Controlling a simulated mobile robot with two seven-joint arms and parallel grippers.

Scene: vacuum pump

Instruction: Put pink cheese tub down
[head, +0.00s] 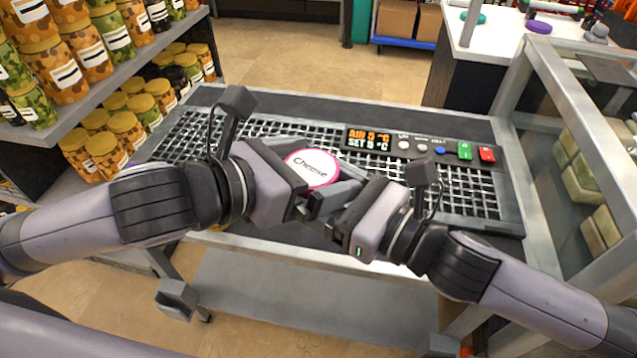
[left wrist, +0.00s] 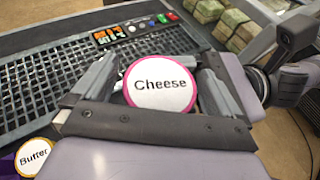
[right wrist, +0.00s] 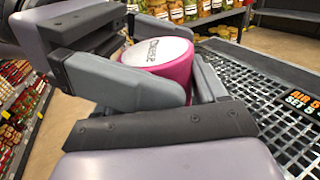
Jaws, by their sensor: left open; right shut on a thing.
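The pink cheese tub (head: 313,168) has a white lid marked "Cheese" and a pink rim. It also shows in the left wrist view (left wrist: 160,84) and, from the side, in the right wrist view (right wrist: 165,58). My right gripper (head: 340,192) is shut on the tub near the front of the grilled counter. My left gripper (head: 312,187) is open, with its fingers on either side of the tub. In the head view the fingers hide the tub's lower part. I cannot tell how high the tub is above the counter.
The grilled counter (head: 465,198) has a panel (head: 420,146) with a display and buttons at its back right. A tub marked "Butter" (left wrist: 33,156) shows low in the left wrist view. Jar shelves (head: 95,85) stand left. A glass-sided case (head: 530,110) stands right. The grille is clear.

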